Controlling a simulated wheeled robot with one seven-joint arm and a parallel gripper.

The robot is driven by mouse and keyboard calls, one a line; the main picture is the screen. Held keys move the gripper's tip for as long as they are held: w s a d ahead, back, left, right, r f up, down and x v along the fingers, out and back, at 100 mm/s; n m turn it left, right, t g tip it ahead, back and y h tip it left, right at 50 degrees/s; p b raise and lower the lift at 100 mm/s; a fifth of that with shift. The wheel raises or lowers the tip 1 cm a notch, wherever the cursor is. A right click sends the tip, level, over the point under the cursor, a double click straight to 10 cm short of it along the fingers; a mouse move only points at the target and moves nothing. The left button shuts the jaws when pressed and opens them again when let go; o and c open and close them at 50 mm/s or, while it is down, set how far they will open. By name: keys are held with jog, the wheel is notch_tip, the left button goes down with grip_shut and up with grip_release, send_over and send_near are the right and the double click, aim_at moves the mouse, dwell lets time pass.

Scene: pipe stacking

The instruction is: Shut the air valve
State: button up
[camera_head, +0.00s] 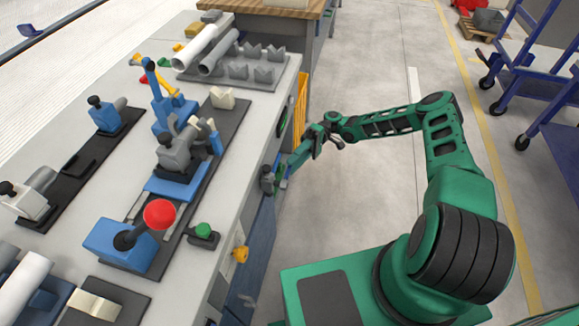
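I cannot tell for certain which part is the air valve. A small yellow-orange knob (240,254) sticks out from the side of the workbench, below the bench edge, and may be it. My green arm reaches in from the right, and my gripper (270,180) hangs close beside the bench side, farther along it than the yellow knob and apart from it. The gripper is small and dark here. Its fingers are not clear, so I cannot tell whether it is open or shut, and I see nothing held in it.
The workbench (222,180) carries a blue box with a red ball-topped lever (159,214), a green button box (203,232), clamps and grey pipes (205,45). A round dark gauge-like part (282,122) sits on its side. Blue carts (530,85) stand right. The floor between is clear.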

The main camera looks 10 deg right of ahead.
jog(key=v, duration=0.8)
jog(key=shift+w+d, duration=0.1)
